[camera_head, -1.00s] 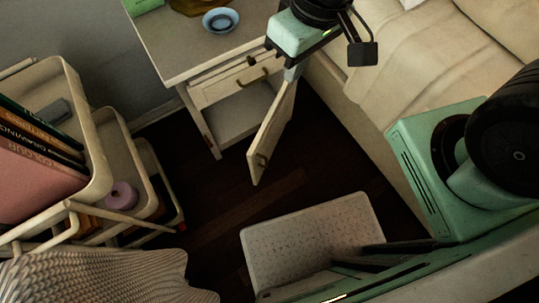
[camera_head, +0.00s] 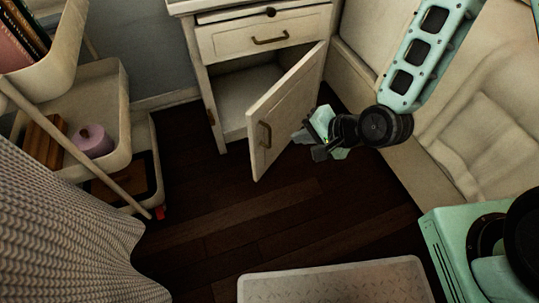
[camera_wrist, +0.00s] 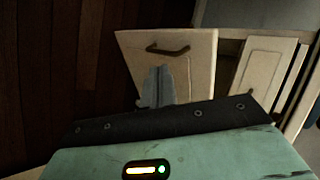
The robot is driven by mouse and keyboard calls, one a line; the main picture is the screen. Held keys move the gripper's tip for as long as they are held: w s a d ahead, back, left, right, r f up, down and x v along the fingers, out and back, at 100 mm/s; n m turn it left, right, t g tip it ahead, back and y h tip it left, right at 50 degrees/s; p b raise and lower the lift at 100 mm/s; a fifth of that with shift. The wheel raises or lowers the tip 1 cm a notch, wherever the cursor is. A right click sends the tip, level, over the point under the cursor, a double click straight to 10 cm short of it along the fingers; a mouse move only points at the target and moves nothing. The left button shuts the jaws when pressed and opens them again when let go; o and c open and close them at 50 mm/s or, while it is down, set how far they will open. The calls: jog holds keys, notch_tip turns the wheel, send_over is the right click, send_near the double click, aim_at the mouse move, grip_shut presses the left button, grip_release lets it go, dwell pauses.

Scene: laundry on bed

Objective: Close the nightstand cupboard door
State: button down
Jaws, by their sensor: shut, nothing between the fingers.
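The nightstand (camera_head: 203,75) is cream-coloured, with its cupboard door (camera_head: 290,98) standing open. The door is hinged on the right side, and its free edge points out into the room. A dark handle (camera_head: 265,135) sits on its outer face near the free edge. My gripper (camera_head: 301,136) is low, on the outer side of the door, to the right of the handle. In the wrist view the shut, empty fingers (camera_wrist: 158,82) lie in front of the door (camera_wrist: 202,66), just below its handle (camera_wrist: 168,48). Whether they touch the panel I cannot tell.
A closed drawer (camera_head: 224,42) is above the cupboard opening. The bed (camera_head: 368,90) stands close on the right. A shelved cart (camera_head: 125,115) is at the left. Dark floor (camera_head: 225,205) is open before the nightstand.

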jog(key=f, duration=0.1)
jog(key=b, duration=0.7)
send_near(256, 136)
jog(key=x, duration=0.5)
jog(key=shift+s+d+f, duration=0.2)
jog(key=shift+s+f, duration=0.05)
jog(key=shift+f, duration=0.15)
jog(key=shift+w+a+r, duration=0.15)
jog(key=shift+w+a, duration=0.25)
jog(key=shift+a, duration=0.05)
